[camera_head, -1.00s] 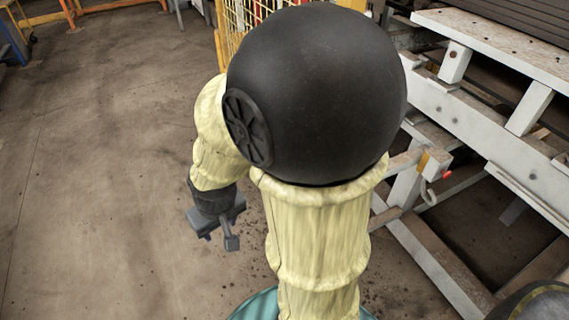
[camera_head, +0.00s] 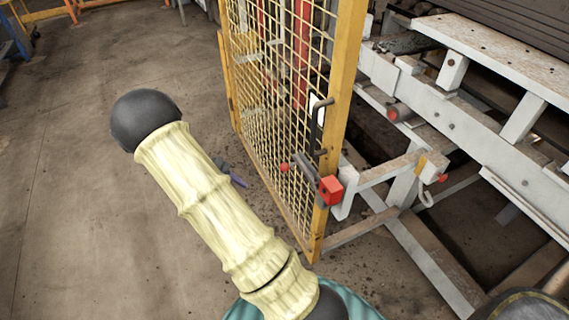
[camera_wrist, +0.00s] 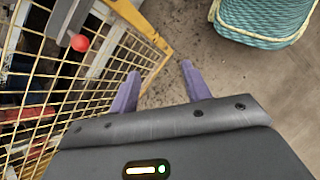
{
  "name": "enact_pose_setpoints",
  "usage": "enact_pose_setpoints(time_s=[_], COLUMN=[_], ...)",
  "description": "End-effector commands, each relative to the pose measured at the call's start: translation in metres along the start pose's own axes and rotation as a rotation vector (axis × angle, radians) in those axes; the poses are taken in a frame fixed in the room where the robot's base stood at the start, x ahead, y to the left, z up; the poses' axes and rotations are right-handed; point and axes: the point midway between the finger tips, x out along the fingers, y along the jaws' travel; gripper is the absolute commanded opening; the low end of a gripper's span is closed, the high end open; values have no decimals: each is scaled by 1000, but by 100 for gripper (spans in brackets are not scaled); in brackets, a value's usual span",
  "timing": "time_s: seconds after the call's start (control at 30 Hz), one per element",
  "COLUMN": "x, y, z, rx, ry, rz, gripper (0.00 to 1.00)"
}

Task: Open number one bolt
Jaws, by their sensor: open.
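A bolt (camera_head: 306,168) with a grey metal body and a red knob (camera_head: 284,166) is mounted low on the yellow mesh gate, beside a red box (camera_head: 331,190) at the gate's edge post. No number is readable on it. The red knob also shows at upper left in the wrist view (camera_wrist: 80,43). My gripper (camera_wrist: 160,88) is open, with two purple fingers apart and nothing between them. In the head view it is mostly hidden behind my arm, left of the bolt; a purple fingertip (camera_head: 238,181) shows. It is apart from the bolt.
The yellow mesh gate (camera_head: 262,92) stands upright, with a handle (camera_head: 318,112) above the bolt. White steel frames (camera_head: 440,95) and a bracket with a hook (camera_head: 431,168) stand to the right. The concrete floor (camera_head: 75,170) at left is clear.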

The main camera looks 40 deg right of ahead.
Motion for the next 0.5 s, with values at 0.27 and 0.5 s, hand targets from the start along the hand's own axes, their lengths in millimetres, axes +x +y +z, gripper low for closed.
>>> enact_pose_setpoints(time_s=[0.27,0.5], x=[9,4], y=[38,55], z=[-24,-46], rx=[-142,-223], ry=[-336,-612], rz=[195,373], gripper=[48,48])
